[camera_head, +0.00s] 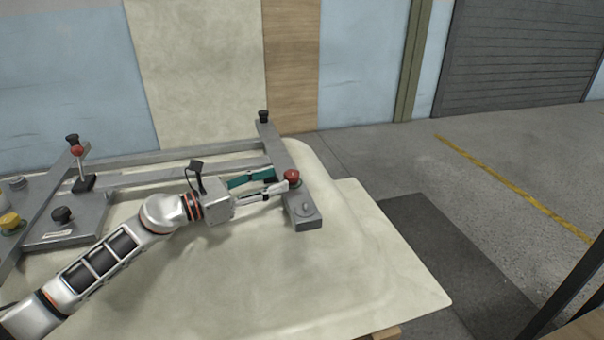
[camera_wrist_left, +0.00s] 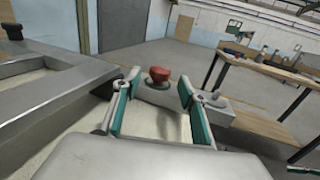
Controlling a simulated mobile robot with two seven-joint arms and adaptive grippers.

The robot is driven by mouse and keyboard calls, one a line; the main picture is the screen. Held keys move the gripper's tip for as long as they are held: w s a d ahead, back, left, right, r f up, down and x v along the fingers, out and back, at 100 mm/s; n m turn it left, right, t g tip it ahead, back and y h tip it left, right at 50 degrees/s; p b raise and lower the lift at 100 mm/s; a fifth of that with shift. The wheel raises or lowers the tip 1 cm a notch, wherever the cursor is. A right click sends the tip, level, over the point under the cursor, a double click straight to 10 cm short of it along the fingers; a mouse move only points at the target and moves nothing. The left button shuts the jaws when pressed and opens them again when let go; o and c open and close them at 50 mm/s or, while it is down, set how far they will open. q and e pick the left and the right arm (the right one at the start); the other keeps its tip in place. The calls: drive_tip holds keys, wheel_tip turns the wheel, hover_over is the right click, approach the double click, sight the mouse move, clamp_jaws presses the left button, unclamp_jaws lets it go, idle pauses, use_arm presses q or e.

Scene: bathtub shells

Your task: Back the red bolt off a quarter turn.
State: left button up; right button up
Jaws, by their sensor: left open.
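The red bolt (camera_head: 292,175) sits on the right bar of a grey metal frame (camera_head: 300,205) on the pale shell. In the left wrist view the red bolt (camera_wrist_left: 160,75) stands between and a little beyond the fingertips of my left gripper (camera_wrist_left: 157,88). My left gripper (camera_head: 284,181) is open, its teal-padded fingers on either side of the bolt's line. I cannot tell whether a finger touches the bolt. A second red-topped part (camera_head: 77,151), on a lever, stands at the left of the frame.
Black knobs (camera_head: 263,116) stand on the frame's corners, and a yellow knob (camera_head: 10,222) is at the far left. A wooden workbench (camera_wrist_left: 262,70) with small items stands beyond, in the wrist view. The shell's front right (camera_head: 370,270) is clear.

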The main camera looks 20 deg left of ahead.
sight(292, 172)
use_arm(q)
drive_tip(key=x, duration=0.6)
drive_tip(key=c, duration=1.1)
